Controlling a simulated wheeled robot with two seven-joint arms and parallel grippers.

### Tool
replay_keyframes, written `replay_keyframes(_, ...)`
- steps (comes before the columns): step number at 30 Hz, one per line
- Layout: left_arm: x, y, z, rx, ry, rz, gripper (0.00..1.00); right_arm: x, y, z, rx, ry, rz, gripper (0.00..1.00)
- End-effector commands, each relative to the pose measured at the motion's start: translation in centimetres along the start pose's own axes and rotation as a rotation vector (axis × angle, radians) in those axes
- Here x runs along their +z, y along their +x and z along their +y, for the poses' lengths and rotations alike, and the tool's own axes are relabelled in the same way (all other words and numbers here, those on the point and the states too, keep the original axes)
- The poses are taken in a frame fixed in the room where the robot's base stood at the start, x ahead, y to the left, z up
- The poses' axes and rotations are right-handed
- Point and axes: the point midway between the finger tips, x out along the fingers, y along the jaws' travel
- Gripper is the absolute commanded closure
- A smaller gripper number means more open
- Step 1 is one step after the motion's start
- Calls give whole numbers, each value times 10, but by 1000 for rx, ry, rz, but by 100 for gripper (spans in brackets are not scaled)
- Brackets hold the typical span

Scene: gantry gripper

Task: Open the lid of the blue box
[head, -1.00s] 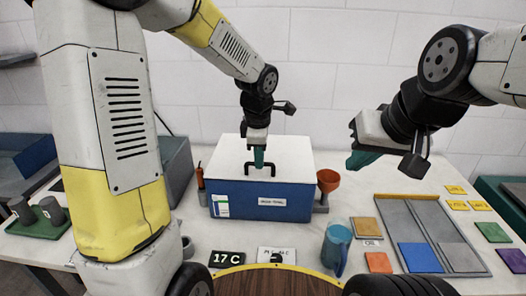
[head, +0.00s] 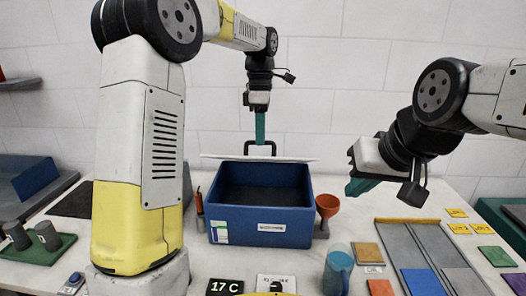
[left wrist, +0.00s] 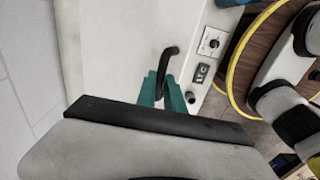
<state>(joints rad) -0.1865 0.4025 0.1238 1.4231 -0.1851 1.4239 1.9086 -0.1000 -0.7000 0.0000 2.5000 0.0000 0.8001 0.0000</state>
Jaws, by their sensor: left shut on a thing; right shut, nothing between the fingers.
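The blue box (head: 262,216) stands on the table in the head view, its top open and its dark inside showing. Its white lid (head: 225,157) is up behind and above the box, seen nearly edge-on. My left gripper (head: 260,140) is shut on the lid's black handle (head: 273,148). The handle (left wrist: 168,62) also shows between the teal fingers (left wrist: 160,92) in the left wrist view, against the white lid (left wrist: 110,50). My right gripper (head: 358,187) is shut and empty, in the air to the right of the box.
An orange funnel (head: 327,206) stands close at the box's right, an orange-handled tool (head: 199,202) at its left. A green tray (head: 40,250) with grey cups is at left.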

Motion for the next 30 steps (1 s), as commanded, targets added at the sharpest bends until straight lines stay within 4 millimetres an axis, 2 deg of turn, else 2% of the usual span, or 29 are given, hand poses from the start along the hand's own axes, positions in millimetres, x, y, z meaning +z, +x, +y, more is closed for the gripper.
replay_keyframes(1, 0, -2, 10, 12, -3, 0, 100, 0, 0, 0, 0, 0, 0, 100)
replay_keyframes(6, -1, -12, 21, 12, -5, 0, 100, 0, 0, 0, 0, 0, 0, 100)
replay_keyframes(22, -3, -15, 26, 6, -7, 4, 100, 0, 0, 0, 0, 0, 0, 100)
replay_keyframes(23, -3, -15, 26, 6, -7, 4, 85, 0, 0, 0, 0, 0, 0, 100)
replay_keyframes(26, -3, -15, 25, 5, -7, 4, 66, 0, 0, 0, 0, 0, 0, 100)
replay_keyframes(30, -2, -17, 25, 6, -5, 2, 66, 0, 0, 0, 0, 0, 0, 100)
